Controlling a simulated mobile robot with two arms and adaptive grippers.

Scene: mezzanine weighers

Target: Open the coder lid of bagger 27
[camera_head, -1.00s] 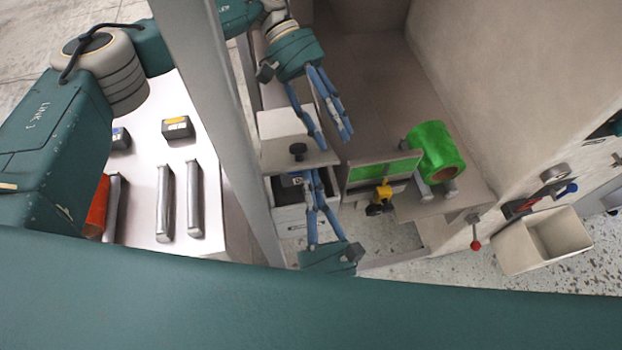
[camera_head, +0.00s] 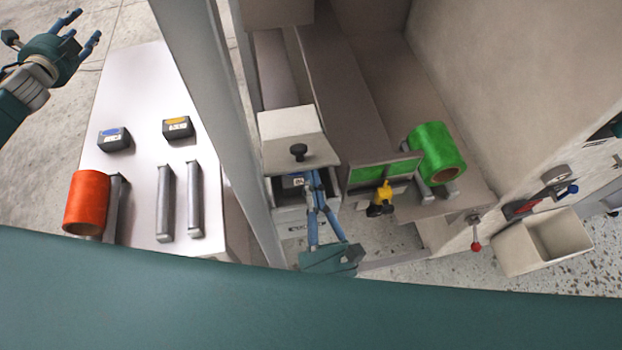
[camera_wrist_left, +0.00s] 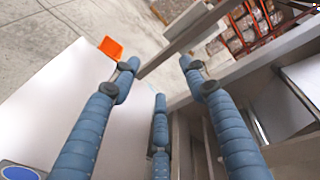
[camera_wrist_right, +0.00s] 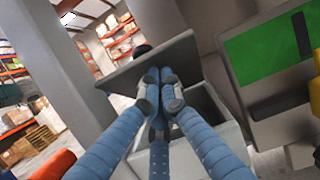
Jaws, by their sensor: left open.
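The coder is a pale box (camera_head: 303,222) with its top partly uncovered and a dark cartridge inside. Its beige lid (camera_head: 290,128) with a black knob (camera_head: 298,151) is raised at the back of the box. In the right wrist view the lid (camera_wrist_right: 130,72) is a tilted plate above the open box. My right gripper (camera_head: 315,190) has its fingertips together at the opening, near the lid's underside; contact is unclear and nothing shows between the fingers. My left gripper (camera_head: 80,38) is open and empty at the far left, well away from the coder.
A grey post (camera_head: 205,100) separates the coder from a white table (camera_head: 140,90) with an orange roll (camera_head: 87,203), two small boxes and metal bars. Right of the coder are a green film roll (camera_head: 436,150), a yellow-and-black knob (camera_head: 382,200), a red-tipped lever (camera_head: 475,235) and a beige bin (camera_head: 545,243).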

